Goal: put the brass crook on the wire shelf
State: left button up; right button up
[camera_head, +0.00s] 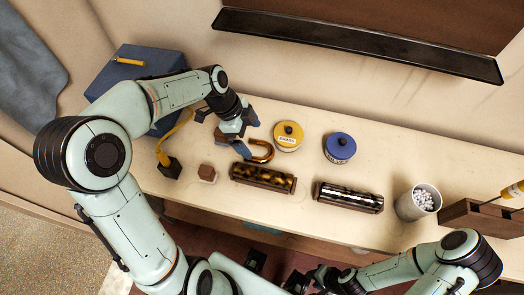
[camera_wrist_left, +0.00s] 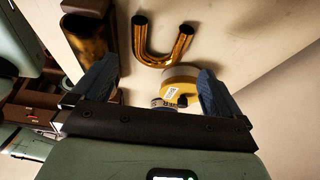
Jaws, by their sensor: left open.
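The brass crook (camera_head: 262,151), a shiny U-shaped tube, lies on the pale bench top. In the left wrist view the crook (camera_wrist_left: 150,62) lies just beyond the gap between the two blue fingers of my left gripper (camera_wrist_left: 157,74), and nothing is held. My right gripper (camera_head: 308,281) is low at the bottom edge, and its fingers are too unclear to read. I cannot make out a wire shelf in either view.
Near the crook are a yellow tin (camera_head: 288,136), a blue tin (camera_head: 340,148), and two dark cylinder racks (camera_head: 262,178) (camera_head: 348,197). A white cup (camera_head: 417,203) stands farther right. A blue box (camera_head: 115,78) is at the left. A dark ledge (camera_head: 360,45) runs along the wall.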

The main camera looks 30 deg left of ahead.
aim_at(264, 154)
pick_arm(q)
jog(key=x, duration=0.6)
jog(key=shift+d+f, duration=0.1)
jog(key=shift+d, duration=0.3)
pick_arm(e)
jog(key=shift+w+r, duration=0.1)
pick_arm(q)
jog(key=shift+c, duration=0.3)
jog(key=c, duration=0.9)
jog(key=shift+r, duration=0.2)
notch_tip(264, 154, up, 20)
jog(key=shift+f+p, duration=0.1)
jog(key=shift+p, duration=0.9)
pick_arm(e)
jog(key=shift+w+r, duration=0.35)
jog(key=shift+r, duration=0.25)
jog(key=shift+w+r, duration=0.3)
jog(key=shift+r, duration=0.25)
